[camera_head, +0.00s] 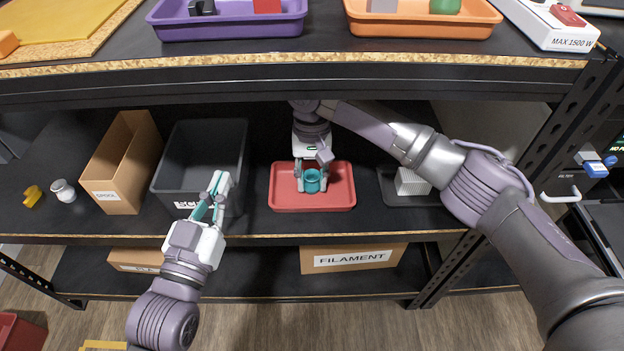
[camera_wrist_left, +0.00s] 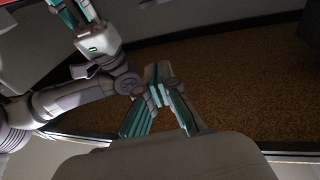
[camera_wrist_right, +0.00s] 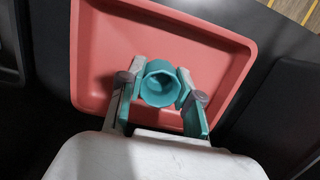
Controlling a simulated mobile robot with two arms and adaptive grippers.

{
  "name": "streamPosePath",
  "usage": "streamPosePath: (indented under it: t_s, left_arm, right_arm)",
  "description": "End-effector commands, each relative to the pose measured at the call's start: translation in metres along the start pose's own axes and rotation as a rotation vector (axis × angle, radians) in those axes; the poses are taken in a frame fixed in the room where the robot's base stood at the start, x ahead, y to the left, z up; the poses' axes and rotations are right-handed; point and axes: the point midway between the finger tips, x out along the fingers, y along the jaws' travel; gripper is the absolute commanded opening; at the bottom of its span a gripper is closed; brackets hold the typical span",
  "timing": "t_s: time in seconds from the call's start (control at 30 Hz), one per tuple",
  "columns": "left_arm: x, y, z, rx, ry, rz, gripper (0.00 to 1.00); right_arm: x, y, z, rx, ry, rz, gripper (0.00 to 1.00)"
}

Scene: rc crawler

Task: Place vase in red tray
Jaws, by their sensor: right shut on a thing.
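A teal vase (camera_head: 312,181) stands upright over the red tray (camera_head: 283,200) on the middle shelf. My right gripper (camera_head: 312,186) is shut on the vase, with one finger on each side. In the right wrist view the vase (camera_wrist_right: 160,84) shows its open, faceted rim between the fingers, with the red tray (camera_wrist_right: 92,60) around it. I cannot tell whether its base touches the tray floor. My left gripper (camera_head: 220,180) is shut and empty, in front of the dark grey bin. Its fingertips meet in the left wrist view (camera_wrist_left: 158,75).
A dark grey bin (camera_head: 172,180) and a cardboard box (camera_head: 124,165) stand left of the tray. A white vessel (camera_head: 63,190) and a yellow item (camera_head: 32,196) lie further left. A dark tray with a white block (camera_head: 410,182) is at right. The upper shelf edge (camera_head: 300,66) hangs above.

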Motion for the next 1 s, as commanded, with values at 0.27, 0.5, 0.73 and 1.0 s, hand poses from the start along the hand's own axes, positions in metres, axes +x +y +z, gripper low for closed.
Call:
streamPosePath:
  t_s: [0.27,0.5,0.73,1.0]
  left_arm:
    - [0.000,0.000,0.001,0.000,-0.011,-0.001,0.00]
    - [-0.001,-0.001,0.008,0.001,-0.052,-0.003,0.00]
    - [-0.001,-0.001,0.010,0.001,-0.065,-0.003,0.00]
    - [-0.001,-0.002,0.010,0.001,-0.063,-0.004,0.00]
  right_arm:
    - [0.000,0.000,0.000,0.001,0.000,0.000,0.15]
    - [0.001,0.000,-0.001,0.000,0.001,0.000,0.15]
    - [0.002,0.000,-0.001,0.000,0.001,0.000,0.59]
    - [0.002,0.000,-0.001,0.000,0.001,0.000,0.59]
